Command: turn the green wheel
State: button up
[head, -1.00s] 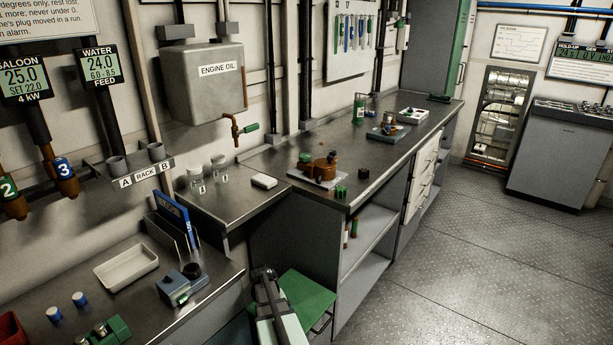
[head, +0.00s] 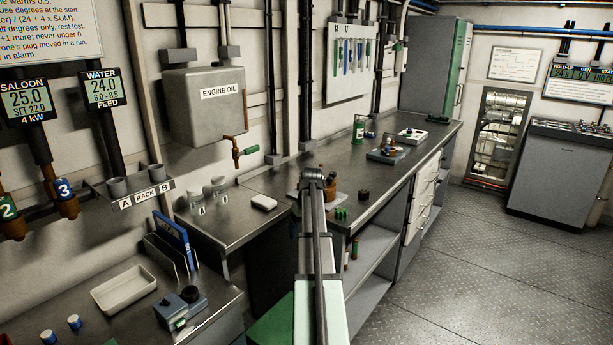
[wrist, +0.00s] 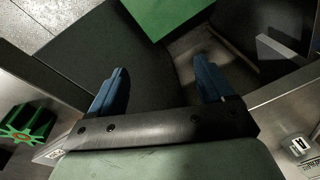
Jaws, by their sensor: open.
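A small green toothed wheel (head: 340,214) sits at the near end of the long steel bench, close to its front edge. A green toothed wheel also shows at the left edge of the wrist view (wrist: 25,126), with a reddish centre. I cannot tell for certain that both are the same part. My gripper (wrist: 160,70) is open, its two blue fingers apart with nothing between them. The wheel lies outside the fingers, to their left in the wrist view. In the head view my arm reaches up to the bench end and mostly hides the gripper.
A brown pump-like part (head: 331,187) and a small dark block (head: 363,195) are close to the wheel. The engine oil tank (head: 205,105) hangs above. A green stool (head: 272,325) is below.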

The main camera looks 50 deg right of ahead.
jog(key=w+d+r+n+t, duration=0.1)
jog(key=w+d+r+n, duration=0.25)
jog(key=d+r, duration=0.4)
jog(key=w+d+r+n+t+y, duration=0.1)
jog(key=w+d+r+n, duration=0.25)
jog(key=d+r, duration=0.45)
jog(key=w+d+r+n+t, duration=0.1)
jog(key=w+d+r+n, duration=0.1)
jog(key=w+d+r, duration=0.5)
jog(key=f, duration=0.4)
jog(key=w+f, duration=0.1)
jog(key=f, duration=0.4)
jog(key=w+f, duration=0.1)
jog(key=f, duration=0.4)
jog(key=shift+w+d+f, duration=0.1)
jog(key=shift+w, duration=0.05)
jog(key=c, duration=1)
